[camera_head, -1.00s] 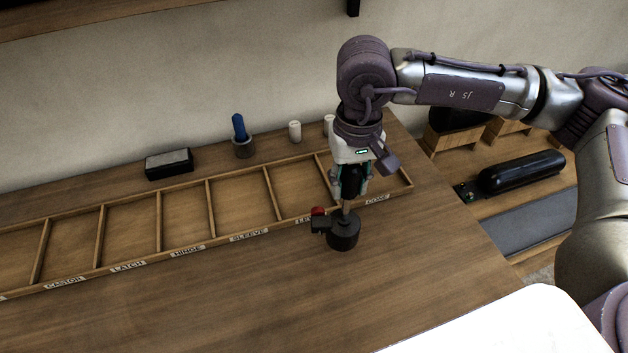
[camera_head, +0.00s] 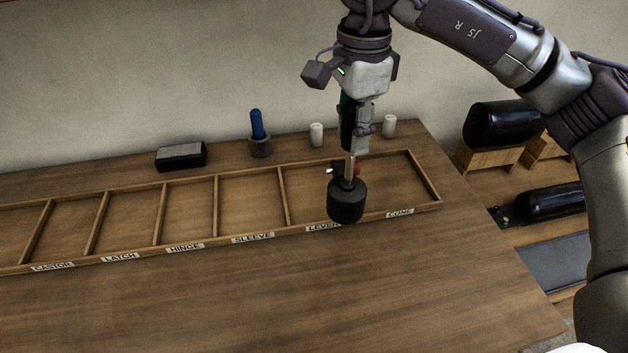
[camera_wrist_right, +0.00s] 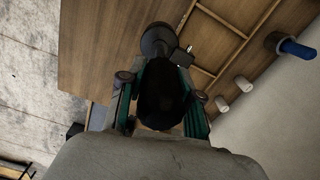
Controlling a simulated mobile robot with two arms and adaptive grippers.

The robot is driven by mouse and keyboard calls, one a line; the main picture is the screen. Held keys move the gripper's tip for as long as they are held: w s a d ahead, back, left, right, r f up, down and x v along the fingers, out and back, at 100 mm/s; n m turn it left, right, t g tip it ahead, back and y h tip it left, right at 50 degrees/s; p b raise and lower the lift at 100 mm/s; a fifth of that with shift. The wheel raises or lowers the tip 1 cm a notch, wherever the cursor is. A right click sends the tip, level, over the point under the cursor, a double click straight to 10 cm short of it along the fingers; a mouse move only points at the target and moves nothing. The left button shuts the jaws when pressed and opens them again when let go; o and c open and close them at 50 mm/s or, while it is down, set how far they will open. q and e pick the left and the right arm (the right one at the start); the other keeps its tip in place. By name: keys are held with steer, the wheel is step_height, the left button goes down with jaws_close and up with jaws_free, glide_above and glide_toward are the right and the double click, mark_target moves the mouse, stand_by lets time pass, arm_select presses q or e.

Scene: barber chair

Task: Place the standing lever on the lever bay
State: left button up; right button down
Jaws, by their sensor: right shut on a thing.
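The lever (camera_head: 347,203) has a heavy black round base, a thin metal rod and a black grip, with a small red part by the rod. My right gripper (camera_head: 354,140) is shut on its upper part and holds it upright, base down. In the right wrist view the lever's black grip (camera_wrist_right: 160,98) sits between the fingers. The lever bay (camera_head: 308,188) is the tray compartment behind the LEVER label. The base appears above the tray's front rim at the bay's right side and partly hides the label. Its exact height is hard to tell. My left gripper is out of view.
The wooden tray (camera_head: 216,206) has low dividers and labelled bays. Behind it stand a black block (camera_head: 181,157), a blue-handled item in a cup (camera_head: 258,135) and two white cylinders (camera_head: 316,134). The table front (camera_head: 260,300) is clear.

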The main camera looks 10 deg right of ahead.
steer(key=w+a+f+p, duration=0.4)
steer(key=w+f+p, duration=0.1)
steer(key=w+f, duration=0.5)
steer(key=shift+w+a+f, duration=0.15)
steer(key=shift+w+f, duration=0.05)
steer(key=shift+f, duration=0.15)
steer(key=c, duration=1.2)
jaws_free()
steer(key=shift+f, duration=0.2)
steer(key=shift+c, duration=0.2)
steer(key=o, duration=0.5)
steer(key=shift+c, duration=0.2)
step_height(320, 180, up, 12)
steer(key=b, duration=0.3)
steer(key=shift+r, duration=0.25)
